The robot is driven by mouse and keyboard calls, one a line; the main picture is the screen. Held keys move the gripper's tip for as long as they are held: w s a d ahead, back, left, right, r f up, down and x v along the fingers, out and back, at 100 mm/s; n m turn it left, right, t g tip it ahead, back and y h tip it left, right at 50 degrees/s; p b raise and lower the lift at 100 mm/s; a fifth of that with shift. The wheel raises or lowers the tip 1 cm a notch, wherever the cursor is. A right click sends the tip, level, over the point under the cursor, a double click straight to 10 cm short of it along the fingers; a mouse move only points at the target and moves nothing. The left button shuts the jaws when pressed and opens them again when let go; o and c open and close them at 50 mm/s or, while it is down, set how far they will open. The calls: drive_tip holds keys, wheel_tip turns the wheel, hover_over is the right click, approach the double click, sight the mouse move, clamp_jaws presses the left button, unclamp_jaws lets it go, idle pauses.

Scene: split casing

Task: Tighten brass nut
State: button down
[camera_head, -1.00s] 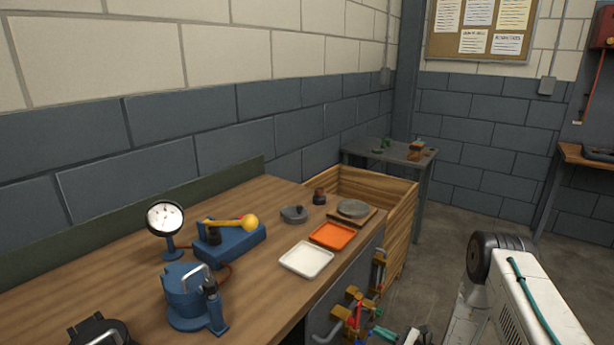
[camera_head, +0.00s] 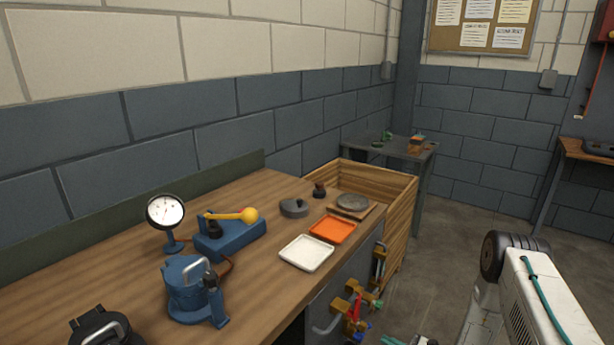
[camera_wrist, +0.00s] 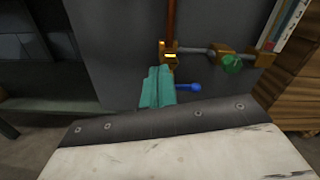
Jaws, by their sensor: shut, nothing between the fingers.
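Brass fittings (camera_head: 354,289) stand out from the grey front panel under the bench. In the wrist view a small brass piece (camera_wrist: 168,50) sits on a thin grey pipe, at the lower end of a copper-coloured pipe (camera_wrist: 171,20). It may be the brass nut, but I cannot tell for sure. My gripper (camera_wrist: 158,72) has teal fingers, closed together and empty. Their tips appear just below and left of that brass piece; whether they touch it is unclear. In the head view only a bit of my gripper (camera_head: 392,341) shows at the bottom edge.
Right of the fingers are a blue lever (camera_wrist: 190,87), a green knob (camera_wrist: 232,64) and a larger brass fitting (camera_wrist: 222,50). A red handle (camera_head: 352,326) hangs among the fittings. A wooden crate (camera_head: 402,207) stands beyond the bench (camera_head: 262,285).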

sight(362, 327)
drive_tip(key=w+a+n, duration=0.3)
drive_tip(key=a, duration=0.3)
drive_tip(key=shift+w, duration=0.2)
idle(0.4)
drive_tip(key=shift+w+d+f, duration=0.1)
drive_tip(key=shift+f, duration=0.05)
idle(0.4)
drive_tip(key=shift+w+d+r, duration=0.25)
drive_tip(key=shift+w+r, duration=0.05)
drive_tip(key=shift+r, duration=0.05)
idle(0.3)
drive_tip(key=shift+w+d+r, duration=0.15)
drive_tip(key=shift+w, duration=0.1)
drive_tip(key=shift+w+d, duration=0.2)
drive_tip(key=shift+w, duration=0.05)
idle(0.4)
drive_tip(key=shift+r, duration=0.15)
